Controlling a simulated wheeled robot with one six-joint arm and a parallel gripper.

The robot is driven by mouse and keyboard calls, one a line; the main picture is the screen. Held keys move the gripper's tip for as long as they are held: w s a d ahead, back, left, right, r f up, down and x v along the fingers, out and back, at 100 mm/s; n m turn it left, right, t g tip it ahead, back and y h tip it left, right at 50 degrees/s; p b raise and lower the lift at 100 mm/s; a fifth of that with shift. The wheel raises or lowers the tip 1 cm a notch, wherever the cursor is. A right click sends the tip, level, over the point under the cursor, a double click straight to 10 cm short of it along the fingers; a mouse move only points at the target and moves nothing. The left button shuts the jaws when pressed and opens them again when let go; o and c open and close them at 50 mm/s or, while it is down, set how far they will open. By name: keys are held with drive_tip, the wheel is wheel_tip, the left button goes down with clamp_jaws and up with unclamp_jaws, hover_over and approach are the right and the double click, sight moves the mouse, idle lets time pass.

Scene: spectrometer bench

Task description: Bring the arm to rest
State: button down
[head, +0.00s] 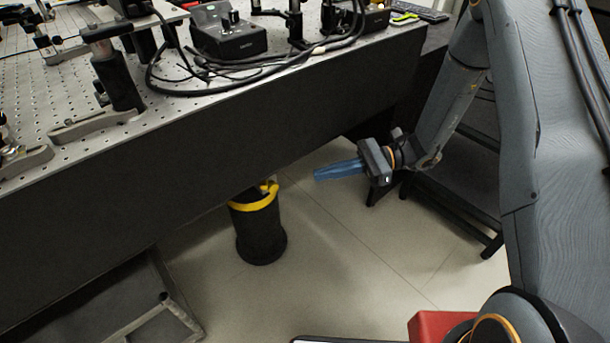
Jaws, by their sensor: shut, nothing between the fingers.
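My gripper (317,175) is at the right of centre, with its blue fingers shut together and pointing left. Nothing shows between them. It hangs in front of the bench's dark side, below the tabletop's edge and above the floor. My grey arm comes down to it from the upper right. The fingers appear clear of the bench (215,140), though the exact gap cannot be told.
The perforated benchtop holds optical mounts, a black controller box (228,33) and looped cables (190,88). A black bin (262,232) with a yellow rim stands on the floor below. A dark rack (455,200) is behind my arm. Tiled floor (340,265) is open in the middle.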

drive_tip(key=s+d+r+n+t+h, duration=0.2)
drive_tip(key=s+d+r+n+h, duration=0.3)
drive_tip(key=s+r+n+h, duration=0.35)
drive_tip(key=s+d+r+n+t+h, duration=0.2)
drive_tip(key=s+d+r+n+h, duration=0.35)
drive_tip(key=s+r+n, duration=0.45)
drive_tip(key=s+d+r+m+h+p, duration=0.1)
drive_tip(key=d+r+m+p, duration=0.2)
drive_tip(key=d+r+p, duration=0.4)
drive_tip(key=r+p, duration=0.1)
drive_tip(key=p, duration=0.8)
drive_tip(key=shift+d+h, duration=0.3)
drive_tip(key=shift+d, duration=0.1)
drive_tip(key=shift+a+m, duration=0.1)
drive_tip(key=shift+m, duration=0.15)
